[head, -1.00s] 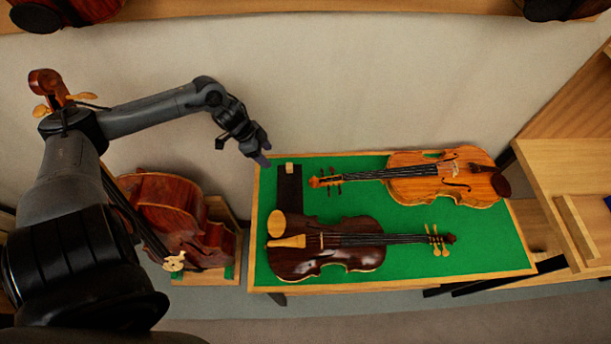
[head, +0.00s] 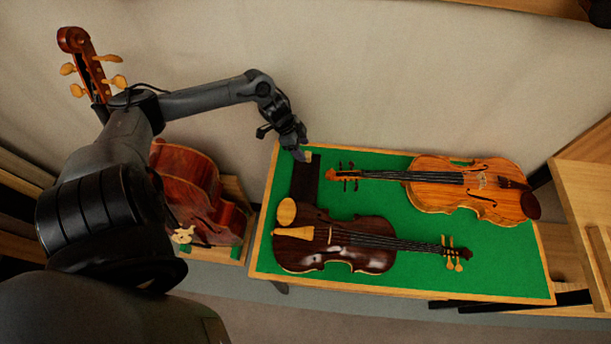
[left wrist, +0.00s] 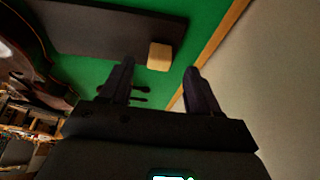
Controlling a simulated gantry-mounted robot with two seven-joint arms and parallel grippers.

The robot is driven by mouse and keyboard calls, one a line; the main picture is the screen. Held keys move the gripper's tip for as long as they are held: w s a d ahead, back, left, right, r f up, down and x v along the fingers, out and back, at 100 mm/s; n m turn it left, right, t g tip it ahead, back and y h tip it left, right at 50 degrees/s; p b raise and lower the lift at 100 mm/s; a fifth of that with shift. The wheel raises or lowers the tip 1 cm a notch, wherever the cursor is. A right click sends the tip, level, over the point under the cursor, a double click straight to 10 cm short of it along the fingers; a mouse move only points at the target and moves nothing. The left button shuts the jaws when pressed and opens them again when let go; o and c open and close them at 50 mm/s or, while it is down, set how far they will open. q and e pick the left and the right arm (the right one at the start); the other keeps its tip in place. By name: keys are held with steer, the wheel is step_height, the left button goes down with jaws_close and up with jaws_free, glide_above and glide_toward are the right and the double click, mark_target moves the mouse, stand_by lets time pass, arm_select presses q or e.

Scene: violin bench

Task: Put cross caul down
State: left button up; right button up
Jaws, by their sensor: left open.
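A small pale wooden block (head: 308,157), which may be the cross caul, sits at the far end of a dark flat board (head: 305,185) on the green bench top. My left gripper (head: 300,152) is at the bench's far left corner, right by the block. In the left wrist view, my left gripper (left wrist: 160,68) has its two fingers apart, with the block (left wrist: 160,57) showing in the gap between the tips. I cannot tell whether a finger touches it. The board (left wrist: 110,28) also shows there. My right gripper is not in view.
A dark violin (head: 340,245) lies at the bench's near side, close to the board. A lighter violin (head: 450,187) lies at the far right. A cello (head: 195,190) stands left of the bench. Bare green mat (head: 500,265) shows at the near right.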

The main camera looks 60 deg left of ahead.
mark_target(306, 154)
arm_select(q)
steer(key=shift+b+x, duration=0.35)
steer(key=shift+x, duration=1.65)
steer(key=shift+w+r, duration=0.1)
jaws_close()
